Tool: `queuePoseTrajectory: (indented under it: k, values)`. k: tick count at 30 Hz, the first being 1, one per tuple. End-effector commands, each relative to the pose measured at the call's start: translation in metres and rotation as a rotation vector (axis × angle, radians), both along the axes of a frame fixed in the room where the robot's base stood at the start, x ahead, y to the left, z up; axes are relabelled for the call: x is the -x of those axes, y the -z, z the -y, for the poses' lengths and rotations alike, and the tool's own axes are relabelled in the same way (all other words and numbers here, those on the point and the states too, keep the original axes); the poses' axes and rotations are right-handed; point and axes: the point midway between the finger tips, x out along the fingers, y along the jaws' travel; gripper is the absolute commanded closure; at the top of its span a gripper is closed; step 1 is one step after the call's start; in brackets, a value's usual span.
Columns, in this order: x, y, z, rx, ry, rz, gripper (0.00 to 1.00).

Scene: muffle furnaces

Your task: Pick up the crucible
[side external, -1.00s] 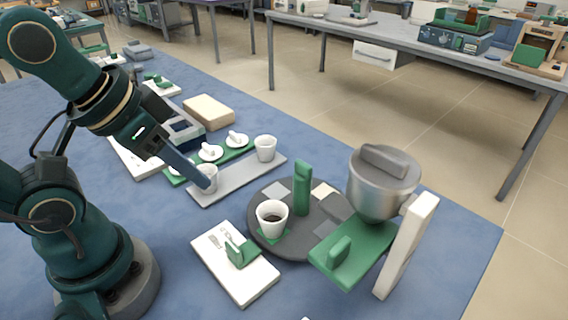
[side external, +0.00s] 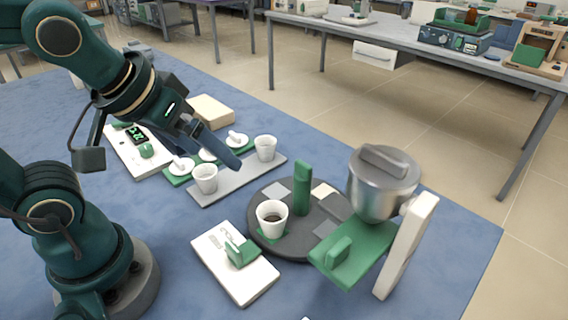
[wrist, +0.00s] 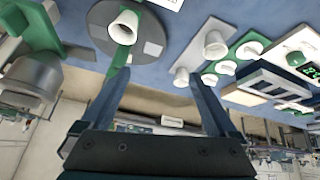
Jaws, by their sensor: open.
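Two white crucibles stand upright on a grey strip tray (side external: 225,188): a near one (side external: 205,178) and a far one (side external: 265,148). In the wrist view, one white crucible (wrist: 215,43) shows large and another (wrist: 181,76) small. A third white cup (side external: 271,218) with dark contents stands on a dark round plate (side external: 293,248); it also shows in the wrist view (wrist: 124,27). My gripper (side external: 234,163) is over the strip tray, between its two crucibles in the side view. Its jaws (wrist: 158,75) are open and empty in the wrist view.
White lids with knobs lie on a green tray (side external: 176,181) behind the strip tray. A green post (side external: 302,188) rises from the round plate. A steel pot (side external: 383,187) on a white and green stand is at right. A white slab (side external: 248,286) lies in front.

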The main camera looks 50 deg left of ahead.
Motion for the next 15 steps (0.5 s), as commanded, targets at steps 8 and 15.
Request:
queuePoseTrajectory:
  k: [8,15]
  values:
    - [-0.041,0.024,0.029,0.019,-0.031,-0.052,0.06]
    - [-0.049,0.058,0.063,-0.033,0.070,-0.135,0.06]
